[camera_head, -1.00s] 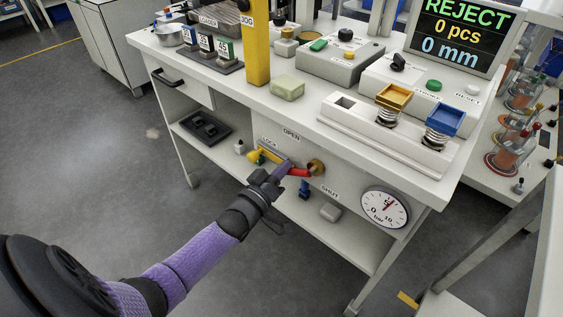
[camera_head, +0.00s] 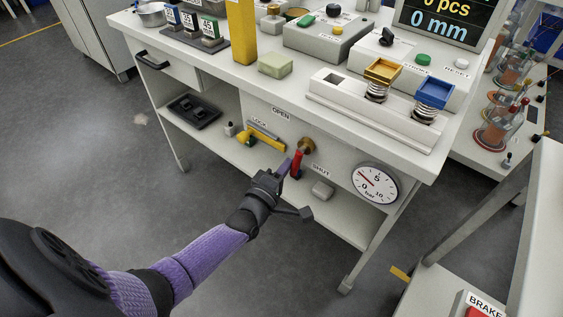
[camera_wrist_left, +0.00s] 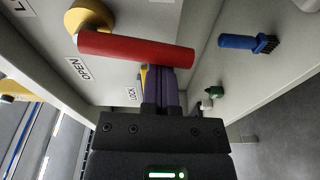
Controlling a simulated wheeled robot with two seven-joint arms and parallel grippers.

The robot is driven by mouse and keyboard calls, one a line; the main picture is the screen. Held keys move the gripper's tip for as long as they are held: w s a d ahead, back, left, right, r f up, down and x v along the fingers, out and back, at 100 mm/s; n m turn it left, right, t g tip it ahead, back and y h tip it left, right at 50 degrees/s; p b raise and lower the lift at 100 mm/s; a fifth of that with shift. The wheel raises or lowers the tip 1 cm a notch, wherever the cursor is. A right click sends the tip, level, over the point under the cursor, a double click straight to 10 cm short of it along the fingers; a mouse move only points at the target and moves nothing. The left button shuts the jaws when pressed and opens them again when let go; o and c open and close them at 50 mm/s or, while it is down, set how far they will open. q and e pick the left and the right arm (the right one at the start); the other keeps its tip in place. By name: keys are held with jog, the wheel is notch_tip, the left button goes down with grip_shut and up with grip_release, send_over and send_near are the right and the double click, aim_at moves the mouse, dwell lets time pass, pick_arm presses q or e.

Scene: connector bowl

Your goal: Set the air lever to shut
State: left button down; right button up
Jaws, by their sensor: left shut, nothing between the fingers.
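The red air lever (camera_head: 297,163) hangs from its brass hub (camera_head: 306,145) on the bench's front panel. It points down, toward the SHUT label (camera_head: 321,171) side and away from the OPEN label (camera_head: 281,115). My left gripper (camera_head: 284,169) is shut and empty, with its purple fingers just left of the lever. In the left wrist view the red lever (camera_wrist_left: 137,49) crosses in front of the fingertips (camera_wrist_left: 166,72), close to or touching them. The hub (camera_wrist_left: 88,18) is at its upper left end. My right gripper is out of view.
A yellow lock piece (camera_head: 265,139) sits left of the lever by the LOCK label. The round pressure gauge (camera_head: 375,184) is to the right, its needle pointing up-left. The bench top overhangs the panel.

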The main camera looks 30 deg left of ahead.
pick_arm(q)
jog(key=shift+d+f+n, duration=0.15)
jog(key=shift+d+n, duration=0.2)
jog(key=shift+n, duration=0.15)
jog(key=shift+s, duration=0.1)
dwell(0.3)
jog(key=s+p, duration=0.3)
jog(key=s, duration=0.6)
jog(key=shift+s+d+p, duration=0.35)
jog(key=shift+s, duration=0.05)
jog(key=shift+s, duration=0.1)
